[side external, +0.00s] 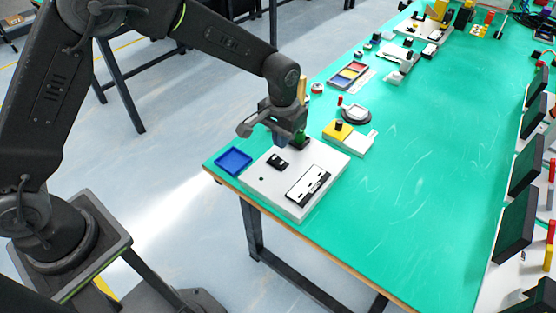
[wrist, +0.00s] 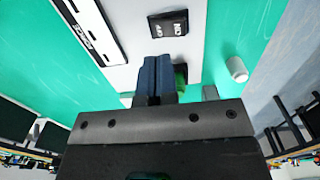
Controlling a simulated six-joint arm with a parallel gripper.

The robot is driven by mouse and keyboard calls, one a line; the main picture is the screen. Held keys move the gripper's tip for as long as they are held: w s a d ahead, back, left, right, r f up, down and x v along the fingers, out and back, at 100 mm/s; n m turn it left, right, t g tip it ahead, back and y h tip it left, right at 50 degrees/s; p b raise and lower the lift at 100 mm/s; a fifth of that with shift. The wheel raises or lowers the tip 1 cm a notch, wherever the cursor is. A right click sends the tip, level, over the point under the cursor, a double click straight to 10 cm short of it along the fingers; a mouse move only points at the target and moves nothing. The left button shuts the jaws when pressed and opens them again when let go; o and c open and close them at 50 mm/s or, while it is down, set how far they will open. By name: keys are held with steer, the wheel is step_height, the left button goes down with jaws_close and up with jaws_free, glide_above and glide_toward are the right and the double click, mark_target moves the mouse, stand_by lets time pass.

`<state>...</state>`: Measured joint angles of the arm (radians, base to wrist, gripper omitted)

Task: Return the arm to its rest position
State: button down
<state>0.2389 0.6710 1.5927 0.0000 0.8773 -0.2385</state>
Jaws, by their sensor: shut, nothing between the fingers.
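My gripper (side external: 287,138) hangs from my arm over the back part of the white box (side external: 268,189) at the near end of the green table. In the wrist view, my gripper's blue-grey fingers (wrist: 156,78) are together with nothing held between them. A green part (side external: 301,139) shows right beside the fingers in the side view, and a bit of green (wrist: 181,76) shows behind them in the wrist view. I cannot tell whether they touch it. A black rocker switch (side external: 278,161) and a black-and-white slotted panel (side external: 308,185) are on the box top.
A blue tray (side external: 233,161) lies left of the box. A yellow-and-white block with a black knob (side external: 345,136) and a round dish (side external: 355,114) stand behind it. Dark panels (side external: 517,225) line the right side. The green table's middle (side external: 420,170) is clear.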

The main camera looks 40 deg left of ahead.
steer(key=shift+r, duration=0.45)
steer(key=shift+r, duration=0.2)
steer(key=s+a+r+t, duration=0.1)
steer(key=s+a+r, duration=0.2)
steer(key=s+r, duration=0.3)
steer(key=s+a+r+t, duration=0.2)
steer(key=s+a+r, duration=0.1)
steer(key=r, duration=0.6)
steer(key=s+a+r+t, duration=0.1)
steer(key=s+a, duration=0.1)
steer(key=s, duration=0.6)
steer(key=s+a+r+t, duration=0.1)
steer(key=s+a+r, duration=0.1)
steer(key=s, duration=0.6)
steer(key=shift+s+a+t, duration=0.3)
steer(key=shift+s+a, duration=0.05)
steer(key=shift+a, duration=0.35)
